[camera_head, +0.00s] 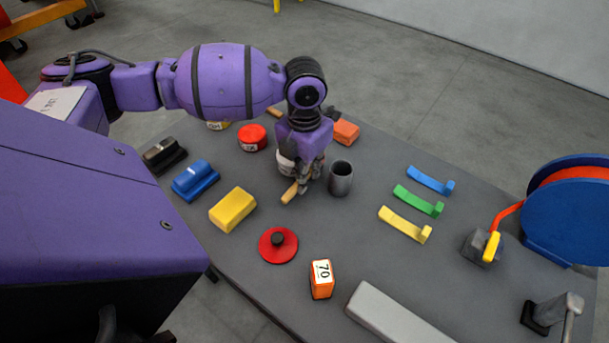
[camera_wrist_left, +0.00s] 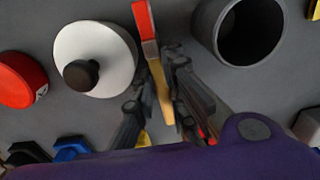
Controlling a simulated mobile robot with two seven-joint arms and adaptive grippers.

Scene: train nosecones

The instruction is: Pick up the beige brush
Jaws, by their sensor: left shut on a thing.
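The beige brush (camera_head: 290,192) shows in the head view as a short light-wood end sticking out below my left gripper (camera_head: 303,187). In the left wrist view the brush's beige part (camera_wrist_left: 160,92) lies between the two fingers of my left gripper (camera_wrist_left: 165,105), which is shut on it. A narrow red-orange piece (camera_wrist_left: 145,20) shows in line with the beige part; I cannot tell if it belongs to the brush. The fingers hide part of the brush. Whether it touches the table is unclear. My right gripper is not in view.
A dark grey cup (camera_head: 341,180) stands close to the right of the gripper. A white disc with a black knob (camera_wrist_left: 95,60) lies close on the other side. The grey table (camera_head: 340,235) also carries a yellow block (camera_head: 232,210), a red disc (camera_head: 278,246) and an orange block (camera_head: 346,132).

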